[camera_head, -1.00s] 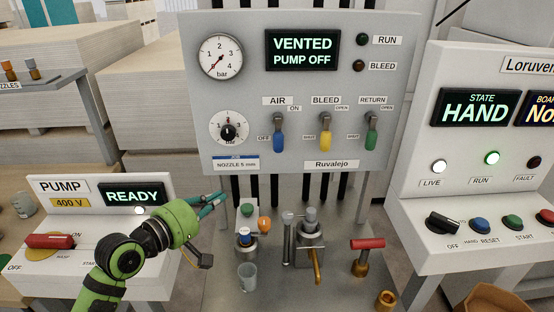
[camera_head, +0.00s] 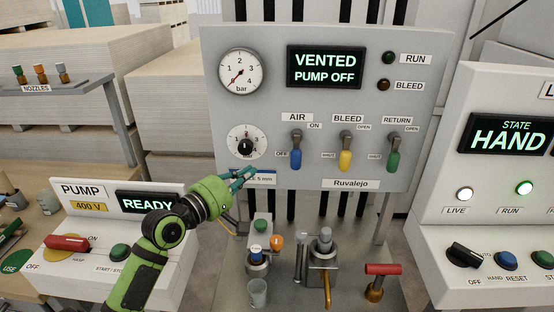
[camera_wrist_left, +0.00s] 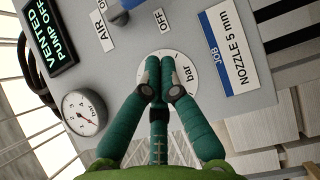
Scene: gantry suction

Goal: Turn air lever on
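The air lever (camera_head: 295,158) has a blue handle that hangs down, beside the OFF label, on the grey panel (camera_head: 330,205). My right gripper is not in view.
The yellow bleed lever (camera_head: 345,160) and green return lever (camera_head: 393,158) hang to the right of the air lever. The display (camera_head: 325,67) reads VENTED, PUMP OFF. Below the panel stand valves, a cup (camera_head: 257,292) and a red-handled tap (camera_head: 383,269).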

